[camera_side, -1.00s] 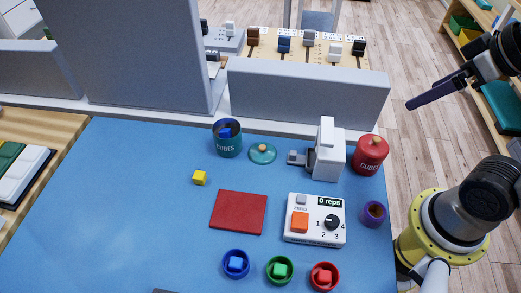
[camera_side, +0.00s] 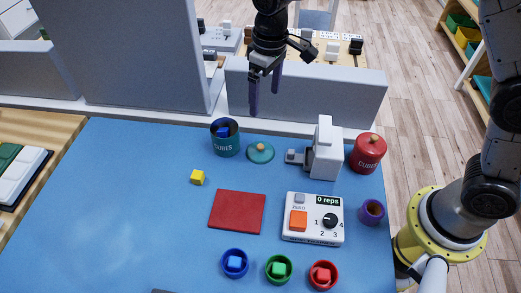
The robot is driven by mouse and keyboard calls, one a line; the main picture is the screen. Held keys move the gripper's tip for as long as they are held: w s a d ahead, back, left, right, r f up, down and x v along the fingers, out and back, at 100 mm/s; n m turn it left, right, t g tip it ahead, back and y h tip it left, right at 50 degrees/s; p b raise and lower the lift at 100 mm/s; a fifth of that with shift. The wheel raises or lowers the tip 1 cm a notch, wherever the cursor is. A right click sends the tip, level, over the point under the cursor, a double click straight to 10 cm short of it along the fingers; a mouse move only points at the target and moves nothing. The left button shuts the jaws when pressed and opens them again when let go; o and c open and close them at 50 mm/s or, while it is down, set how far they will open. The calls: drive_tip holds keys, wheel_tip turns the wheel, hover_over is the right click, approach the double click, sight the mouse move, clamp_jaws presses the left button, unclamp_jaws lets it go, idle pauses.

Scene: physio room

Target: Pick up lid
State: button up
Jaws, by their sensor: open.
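A round teal lid (camera_side: 261,153) with a small wooden knob lies flat on the blue table. It is just right of an open teal canister (camera_side: 225,139) marked CUBES, which holds a blue cube (camera_side: 222,131). A red canister (camera_side: 367,154), also marked CUBES, stands at the back right with its red lid and wooden knob on top. My gripper (camera_side: 265,100) points down with its two purple-grey fingers apart and empty. In the picture it is above the teal lid, clear of it.
A white device with a grey arm (camera_side: 325,158) stands right of the teal lid. A grey partition (camera_side: 330,97) runs behind. A yellow cube (camera_side: 197,178), red mat (camera_side: 237,211), counter box (camera_side: 313,220), purple ring (camera_side: 372,211) and coloured bowls lie nearer. The table's left is clear.

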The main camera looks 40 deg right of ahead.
hover_over(261, 146)
drive_tip(key=shift+g, duration=0.3)
drive_tip(key=f, duration=1)
drive_tip(key=shift+s+d+f, duration=0.1)
drive_tip(key=shift+s+f, duration=0.1)
drive_tip(key=shift+f, duration=0.1)
drive_tip(key=shift+w+f, duration=0.15)
drive_tip(key=shift+f, duration=1.35)
drive_tip(key=shift+w+f, duration=0.1)
drive_tip(key=shift+f, duration=1.35)
drive_tip(key=shift+s+f, duration=0.1)
drive_tip(key=c, duration=1.3)
